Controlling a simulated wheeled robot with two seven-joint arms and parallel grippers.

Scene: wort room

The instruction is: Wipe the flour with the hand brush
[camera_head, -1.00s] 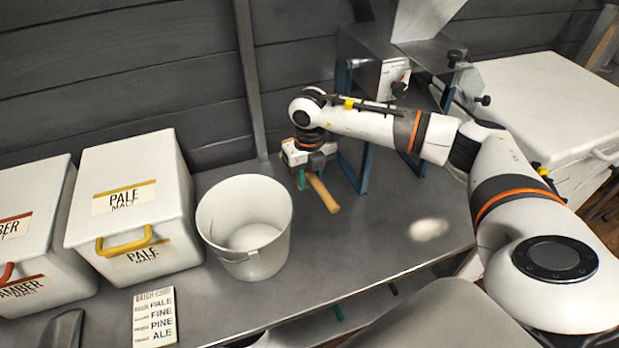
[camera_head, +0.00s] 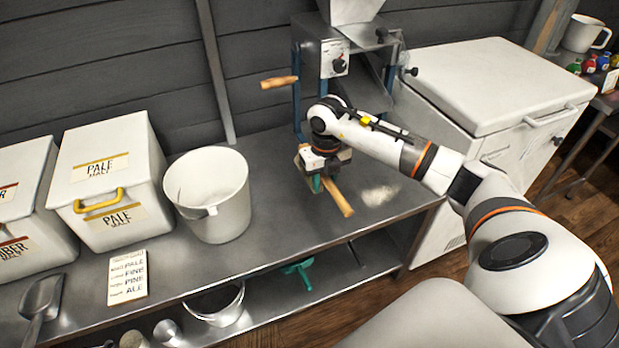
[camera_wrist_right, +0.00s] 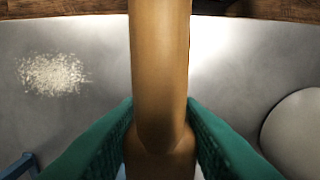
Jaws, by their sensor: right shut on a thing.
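The flour is a pale patch (camera_head: 380,194) on the steel bench, near its right end; it also shows at the left of the right wrist view (camera_wrist_right: 52,74). The hand brush (camera_head: 340,197) shows as a wooden handle slanting toward the bench's front edge. My right gripper (camera_head: 317,184) is shut on this handle, just left of the flour and apart from it. In the right wrist view the handle (camera_wrist_right: 160,60) lies between the green fingers. The bristles are mostly hidden, so I cannot tell if they touch the bench. My left gripper is not in view.
A white bucket (camera_head: 208,195) stands left of the gripper. The mill (camera_head: 345,75), with blue legs and a wooden crank handle (camera_head: 279,82), stands behind it. A batch card (camera_head: 128,277) and pale malt bin (camera_head: 105,180) are further left. A white chest (camera_head: 490,85) borders the right.

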